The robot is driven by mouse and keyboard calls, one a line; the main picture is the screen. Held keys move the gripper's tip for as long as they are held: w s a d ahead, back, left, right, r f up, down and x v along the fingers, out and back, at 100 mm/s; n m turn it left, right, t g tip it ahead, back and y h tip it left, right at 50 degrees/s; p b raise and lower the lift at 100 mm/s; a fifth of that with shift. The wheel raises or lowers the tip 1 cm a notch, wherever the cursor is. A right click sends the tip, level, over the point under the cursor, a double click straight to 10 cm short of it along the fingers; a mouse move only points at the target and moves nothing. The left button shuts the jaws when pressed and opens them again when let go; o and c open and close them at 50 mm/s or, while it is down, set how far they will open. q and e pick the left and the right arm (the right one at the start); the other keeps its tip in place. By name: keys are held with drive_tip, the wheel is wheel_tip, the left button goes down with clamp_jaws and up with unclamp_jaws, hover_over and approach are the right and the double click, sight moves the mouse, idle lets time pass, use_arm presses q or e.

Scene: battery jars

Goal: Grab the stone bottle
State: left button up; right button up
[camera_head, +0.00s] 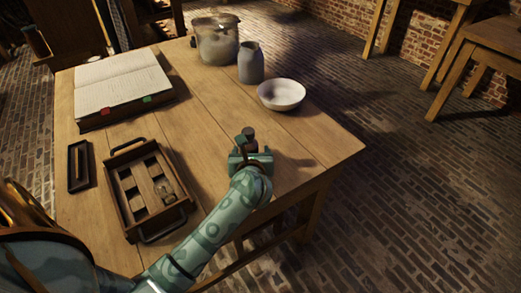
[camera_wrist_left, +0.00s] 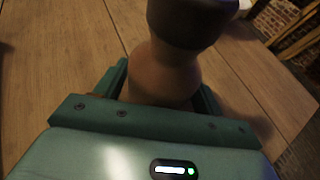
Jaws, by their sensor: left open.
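A grey, stone-coloured bottle (camera_head: 250,65) with a short neck stands upright toward the back of the table, beside a larger pot. My left gripper (camera_head: 249,155) is low over the table near its right front edge, well apart from that bottle. In the left wrist view, the open fingers of my left gripper (camera_wrist_left: 162,90) stand either side of a small brown, waisted vessel (camera_wrist_left: 175,65) with a dark top. Its dark top also shows just above the gripper in the head view (camera_head: 249,132). Its base is hidden by the gripper. My right gripper is not in view.
A white bowl (camera_head: 281,94) sits right of the grey bottle, and a large pot (camera_head: 216,42) stands behind. An open book (camera_head: 122,82), a wooden compartment tray (camera_head: 122,196) and a small dark tray (camera_head: 70,178) lie left. The table middle (camera_head: 200,115) is clear.

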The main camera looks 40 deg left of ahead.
use_arm(q)
drive_tip(key=shift+s+a+r, duration=0.1)
drive_tip(key=shift+a, duration=0.05)
drive_tip(key=shift+s+r, duration=0.2)
drive_tip(key=shift+w, duration=0.1)
drive_tip(key=c, duration=1)
drive_tip(key=shift+f, duration=0.1)
drive_tip(key=c, duration=0.5)
clamp_jaws()
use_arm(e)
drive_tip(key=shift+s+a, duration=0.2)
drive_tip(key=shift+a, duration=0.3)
